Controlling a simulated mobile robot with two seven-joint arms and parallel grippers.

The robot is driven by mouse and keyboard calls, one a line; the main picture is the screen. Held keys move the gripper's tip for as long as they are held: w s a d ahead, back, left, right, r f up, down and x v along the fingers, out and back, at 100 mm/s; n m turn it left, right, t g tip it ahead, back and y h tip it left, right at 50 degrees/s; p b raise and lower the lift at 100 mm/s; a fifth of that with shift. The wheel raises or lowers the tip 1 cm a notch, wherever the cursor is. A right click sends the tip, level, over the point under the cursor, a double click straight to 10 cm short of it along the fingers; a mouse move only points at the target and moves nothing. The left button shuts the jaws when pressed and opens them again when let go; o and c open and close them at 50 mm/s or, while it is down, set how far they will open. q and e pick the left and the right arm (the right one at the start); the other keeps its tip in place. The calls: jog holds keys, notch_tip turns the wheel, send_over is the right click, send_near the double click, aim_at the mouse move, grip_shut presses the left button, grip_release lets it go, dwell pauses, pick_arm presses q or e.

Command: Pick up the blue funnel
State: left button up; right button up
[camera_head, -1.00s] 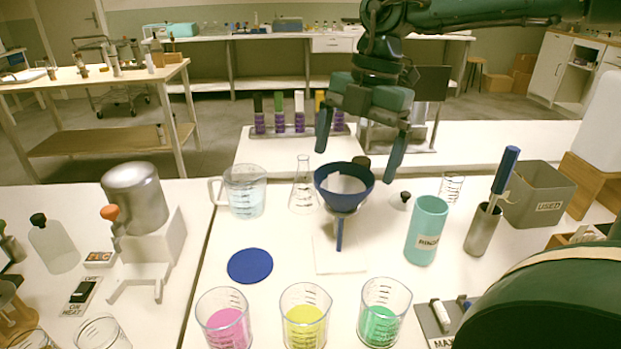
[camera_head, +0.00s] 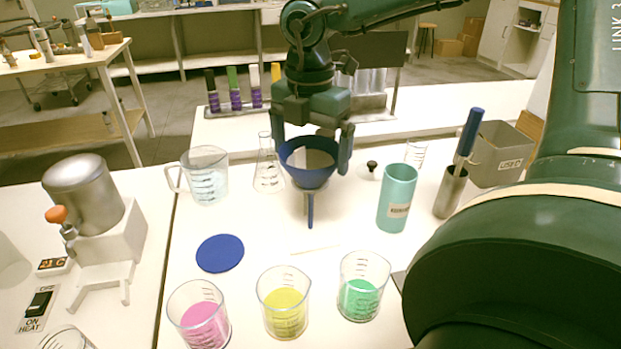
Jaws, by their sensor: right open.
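The blue funnel (camera_head: 307,178) sits upright in the middle of the white table, its cone on a small ring support and its narrow stem hanging below. My right gripper (camera_head: 311,160) is open, with one finger on the left and one on the right of the funnel's rim. I cannot tell whether the fingers touch it. Nothing is held. My left gripper is not in view.
A conical flask (camera_head: 268,166) and a measuring jug (camera_head: 205,175) stand left of the funnel. A teal cup (camera_head: 397,198) stands to the right. Beakers of pink (camera_head: 204,325), yellow (camera_head: 284,312) and green liquid (camera_head: 360,298) stand in front, near a blue disc (camera_head: 220,253).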

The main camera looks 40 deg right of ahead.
aim_at(310, 162)
jog(key=shift+d+f, duration=0.1)
jog(key=shift+f, duration=1.45)
jog(key=shift+c, duration=0.2)
jog(key=shift+w, duration=0.1)
jog(key=c, duration=0.7)
jog(key=shift+o, duration=0.2)
jog(key=shift+r, duration=0.1)
